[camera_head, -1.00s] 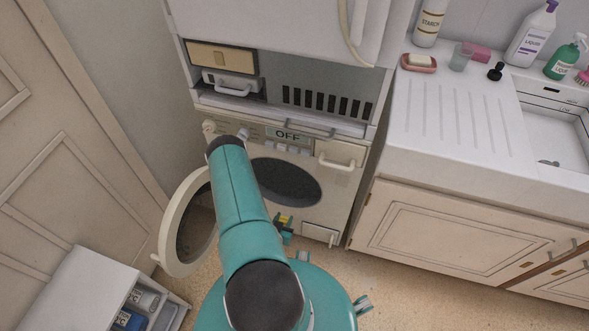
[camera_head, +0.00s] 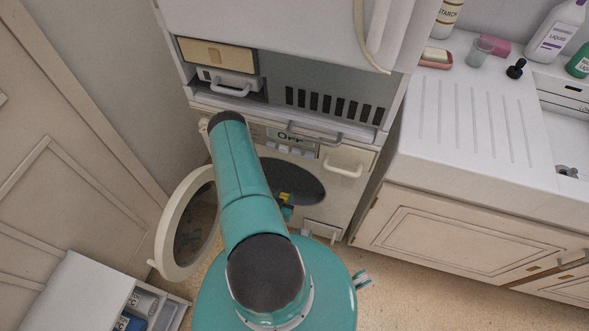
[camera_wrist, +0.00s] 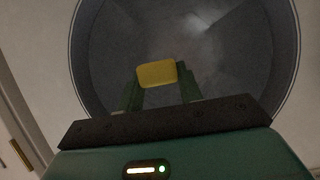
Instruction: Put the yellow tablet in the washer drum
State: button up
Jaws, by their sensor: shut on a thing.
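The yellow tablet (camera_wrist: 157,74) is a small rounded block. My gripper (camera_wrist: 158,84) is shut on it, with a green finger on each side, in the wrist view. Behind the tablet the dark round washer drum (camera_wrist: 215,45) fills most of that view. In the head view the tablet (camera_head: 286,198) is a small yellow spot at the lower edge of the drum opening (camera_head: 300,178). My arm hides the left part of the opening and much of the gripper. The washer door (camera_head: 184,225) stands open to the left.
A white drawer unit (camera_head: 85,290) with several packages stands open at lower left. A counter (camera_head: 440,125) with a soap dish (camera_head: 436,58) and bottles is on the right. A shelf with a small drawer (camera_head: 228,85) is above the washer.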

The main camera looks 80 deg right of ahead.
jog(key=w+x, duration=0.1)
jog(key=x, duration=0.8)
send_over(290, 188)
jog(key=f, duration=0.5)
jog(key=shift+a+f, duration=0.2)
jog(key=shift+f, duration=0.2)
jog(key=shift+w+d+f, duration=0.1)
jog(key=shift+d+f, duration=0.05)
jog(key=shift+f, duration=1.55)
jog(key=shift+f, duration=0.6)
jog(key=o, duration=1)
jog(key=shift+c, duration=0.2)
jog(key=shift+r, duration=0.45)
jog(key=v, duration=1.2)
